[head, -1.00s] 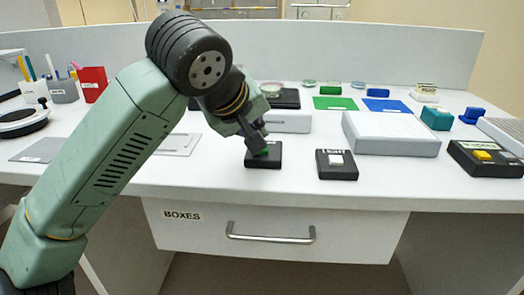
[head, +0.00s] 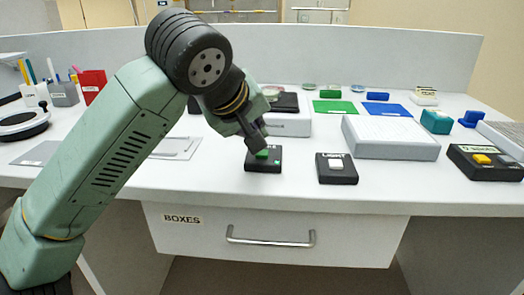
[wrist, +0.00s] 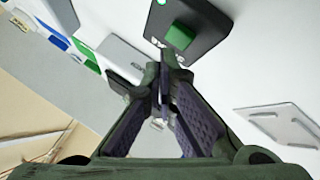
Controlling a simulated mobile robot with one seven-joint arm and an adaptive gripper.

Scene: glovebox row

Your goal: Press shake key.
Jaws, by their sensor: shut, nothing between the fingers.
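A black key box with a raised green key (head: 262,154) stands near the front edge of the table. Its label is mostly hidden, so I cannot read whether it says shake. A small green spot shows on the box's top, right of the key. My gripper (head: 257,148) is shut and empty, tilted down with its tips at the green key. In the wrist view the green key (wrist: 180,36) shows just beyond the fingertips (wrist: 166,62). I cannot tell whether they touch it.
A black box with a white key (head: 336,164) stands to the right. A black box with a yellow key (head: 482,159) is at the far right. A pale grey device (head: 390,138) lies behind. A drawer marked BOXES (head: 270,232) is below the table edge.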

